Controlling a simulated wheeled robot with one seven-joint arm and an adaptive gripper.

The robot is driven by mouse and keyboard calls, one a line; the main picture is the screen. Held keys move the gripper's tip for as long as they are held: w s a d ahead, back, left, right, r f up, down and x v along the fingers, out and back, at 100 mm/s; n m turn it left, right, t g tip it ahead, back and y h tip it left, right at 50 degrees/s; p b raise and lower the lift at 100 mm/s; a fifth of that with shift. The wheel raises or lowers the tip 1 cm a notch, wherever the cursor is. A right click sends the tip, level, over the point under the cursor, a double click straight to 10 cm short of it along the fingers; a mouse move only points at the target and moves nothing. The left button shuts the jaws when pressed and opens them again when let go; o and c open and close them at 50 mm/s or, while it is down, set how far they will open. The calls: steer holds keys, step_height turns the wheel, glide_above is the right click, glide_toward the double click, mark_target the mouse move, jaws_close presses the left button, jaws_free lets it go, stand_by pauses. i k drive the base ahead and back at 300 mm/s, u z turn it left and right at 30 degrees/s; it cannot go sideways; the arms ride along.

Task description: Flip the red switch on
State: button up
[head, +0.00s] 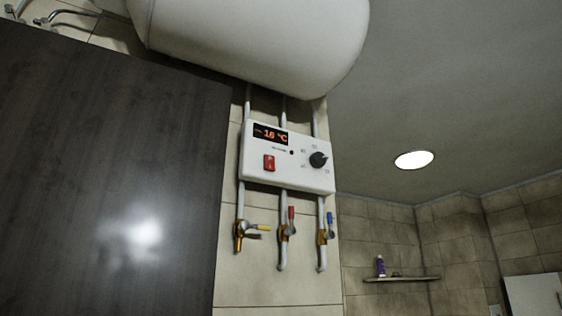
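The red switch (269,163) is a small upright rocker on the left part of a white control box (288,177), fixed to the tiled wall. Whether it is on or off cannot be made out. Above it on the box is an orange-lit display (270,135) that reads about 16 °C. A black round knob (318,160) sits to the right of the switch. My gripper is not in the head view.
A large white tank (255,40) hangs above the box. Below are pipes with yellow (264,227), red (291,213) and blue (330,218) valve handles. A dark panel (100,170) fills the left. A shelf (400,279) with a purple bottle (381,266) is at right.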

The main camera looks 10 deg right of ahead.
mark_target(269, 160)
steer(key=z, duration=2.45)
steer(key=i, duration=0.4)
steer(key=u, duration=2.5)
